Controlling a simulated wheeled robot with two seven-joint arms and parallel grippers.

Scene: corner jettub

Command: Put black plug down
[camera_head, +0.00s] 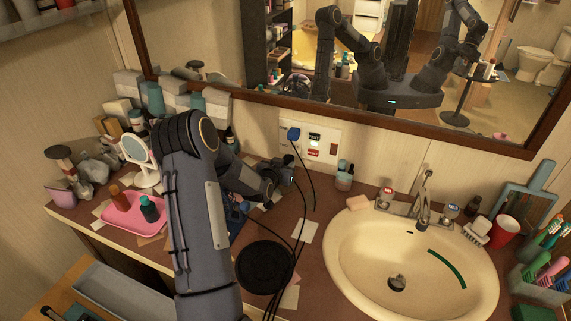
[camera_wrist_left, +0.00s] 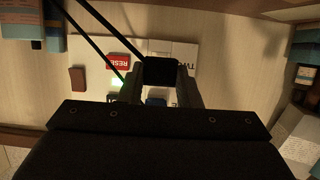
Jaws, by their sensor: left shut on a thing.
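My left gripper (camera_head: 283,174) reaches over the counter, below and in front of the wall outlet plate (camera_head: 328,137). In the left wrist view it is shut on the black plug (camera_wrist_left: 160,71), which sits between the two fingertips. The plug's face against the outlet cannot be seen. In the head view the plug is too small and dark to separate from the gripper. A blue plug (camera_head: 293,133) is in the left part of the outlet plate, with a dark cord hanging from it. The plate has a black TEST button and a red RESET button (camera_wrist_left: 119,61). My right gripper is out of direct view.
The brown counter (camera_head: 316,204) holds a pink tray (camera_head: 135,222), a round mirror (camera_head: 135,148), a black round object (camera_head: 264,268), and loose cords. A sink (camera_head: 352,252) lies to the right. A small bottle (camera_head: 344,178) stands below the outlet. A wall mirror hangs above.

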